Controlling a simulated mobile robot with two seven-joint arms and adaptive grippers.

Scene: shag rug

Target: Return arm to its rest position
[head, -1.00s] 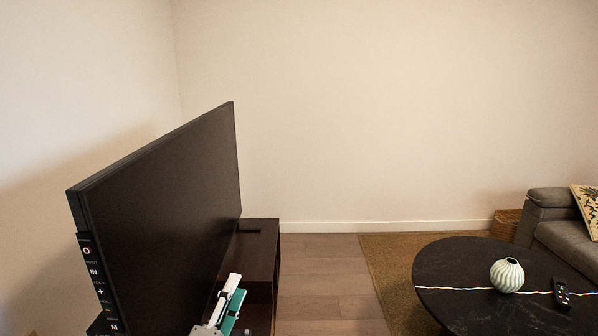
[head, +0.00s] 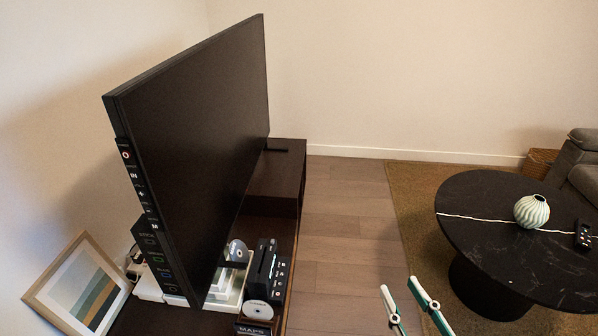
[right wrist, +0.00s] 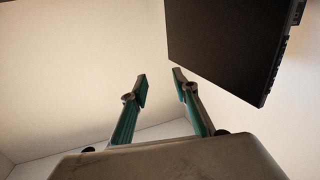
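My right gripper (head: 400,288) shows at the bottom of the head view, right of the TV cabinet and left of the round table. Its two white and green fingers stand apart with nothing between them. In the right wrist view the same gripper (right wrist: 160,80) has a clear gap between its fingertips, with bare wall behind. The rest of the right arm is below the head view. My left gripper and arm are not in view.
A large black TV (head: 200,150) stands on a dark cabinet (head: 285,175), with a game console (head: 265,272) and a framed picture (head: 80,285) nearby. A round black table (head: 490,225) holds a striped vase (head: 531,211) and a remote (head: 583,235). Wood floor (head: 345,225) lies between.

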